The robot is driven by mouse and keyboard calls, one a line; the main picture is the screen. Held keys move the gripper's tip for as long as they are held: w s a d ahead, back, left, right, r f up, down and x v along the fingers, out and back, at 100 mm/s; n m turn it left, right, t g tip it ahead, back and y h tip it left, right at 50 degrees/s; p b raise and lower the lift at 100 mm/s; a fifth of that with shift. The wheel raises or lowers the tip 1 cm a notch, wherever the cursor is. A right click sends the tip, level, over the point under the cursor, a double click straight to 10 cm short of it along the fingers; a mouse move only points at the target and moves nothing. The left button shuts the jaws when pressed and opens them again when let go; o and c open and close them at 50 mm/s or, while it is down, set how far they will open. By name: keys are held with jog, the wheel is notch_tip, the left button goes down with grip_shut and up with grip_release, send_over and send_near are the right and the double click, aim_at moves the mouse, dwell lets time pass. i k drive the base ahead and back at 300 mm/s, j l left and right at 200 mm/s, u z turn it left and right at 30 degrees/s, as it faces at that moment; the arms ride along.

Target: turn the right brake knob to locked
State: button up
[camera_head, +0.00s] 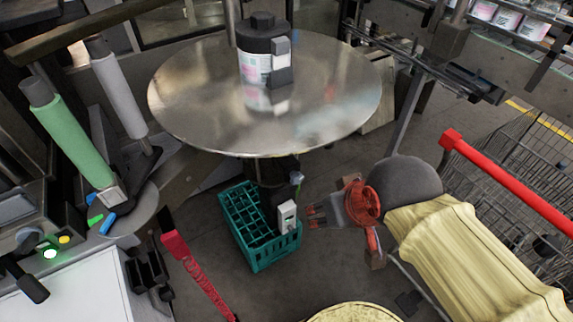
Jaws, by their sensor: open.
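I cannot single out the right brake knob for sure. At the left stand a green roll (70,133) and a grey roll (120,90), both tilted. Below them are small green (95,221) and blue (107,224) parts, too small to read as knobs or settings. My gripper (314,215) appears to be the grey-fingered end with a red body, right of the green crate. It is open, appears empty, and is well away from the rolls.
A round metal table (190,95) carries a black-and-white labelled container (257,65). A red-handled wire cart (525,160) is at the right.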

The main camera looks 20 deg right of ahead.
aim_at(296, 177)
jog(key=k+z, duration=0.15)
jog(key=z, duration=0.25)
jog(key=k+z, duration=0.15)
jog(key=z, duration=0.2)
jog(key=k+l+z, duration=0.1)
jog(key=z, duration=0.3)
jog(key=k, duration=0.1)
